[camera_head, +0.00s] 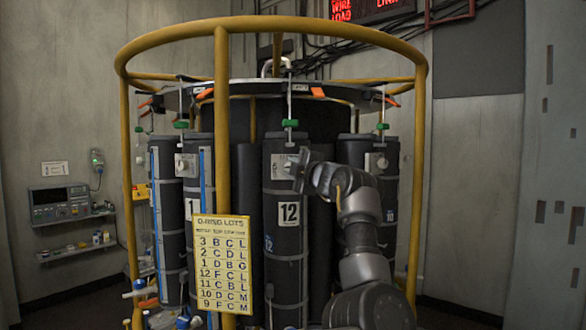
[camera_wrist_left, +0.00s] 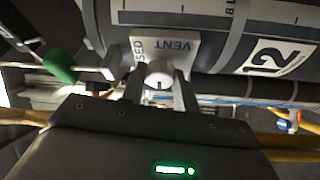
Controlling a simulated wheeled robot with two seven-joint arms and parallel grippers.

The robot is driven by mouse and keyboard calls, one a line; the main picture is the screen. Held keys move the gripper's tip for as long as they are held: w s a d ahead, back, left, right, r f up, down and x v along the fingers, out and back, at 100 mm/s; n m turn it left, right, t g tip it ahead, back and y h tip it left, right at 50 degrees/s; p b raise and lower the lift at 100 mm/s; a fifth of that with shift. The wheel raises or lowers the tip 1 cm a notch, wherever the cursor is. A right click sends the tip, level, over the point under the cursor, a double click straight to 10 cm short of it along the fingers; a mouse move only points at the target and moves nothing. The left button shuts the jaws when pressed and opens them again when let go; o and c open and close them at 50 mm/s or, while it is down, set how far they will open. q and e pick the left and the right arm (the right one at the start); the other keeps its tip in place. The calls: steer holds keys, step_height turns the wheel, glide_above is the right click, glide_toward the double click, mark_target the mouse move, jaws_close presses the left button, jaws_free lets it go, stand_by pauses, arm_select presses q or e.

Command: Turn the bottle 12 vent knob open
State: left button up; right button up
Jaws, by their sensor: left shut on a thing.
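Bottle 12 (camera_head: 289,255) is a tall dark grey cylinder standing upright in the rosette, with a white "12" label. Its pale vent plate (camera_head: 279,166) is near the top. In the left wrist view the plate (camera_wrist_left: 178,46) reads "VENT" and a partly covered word ending in "SED". The round white vent knob (camera_wrist_left: 160,73) sits between the two fingers of my left gripper (camera_wrist_left: 161,88), which is shut on it. In the head view my left gripper (camera_head: 301,171) reaches the plate from the right and hides the knob. My right gripper is in neither view.
A yellow tubular frame (camera_head: 222,120) surrounds the bottles, with one upright left of bottle 12. A yellow "O-ring lots" sheet (camera_head: 222,262) hangs on it. A green fitting (camera_head: 290,123) is above bottle 12. Wall shelves (camera_head: 75,220) with a device stand at left.

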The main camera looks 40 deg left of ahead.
arm_select(q)
steer(key=o, duration=1)
steer(key=b+v, duration=0.5)
steer(key=v, duration=0.5)
steer(key=shift+d+b, duration=0.35)
steer(key=shift+d, duration=0.05)
steer(key=shift+s, duration=0.1)
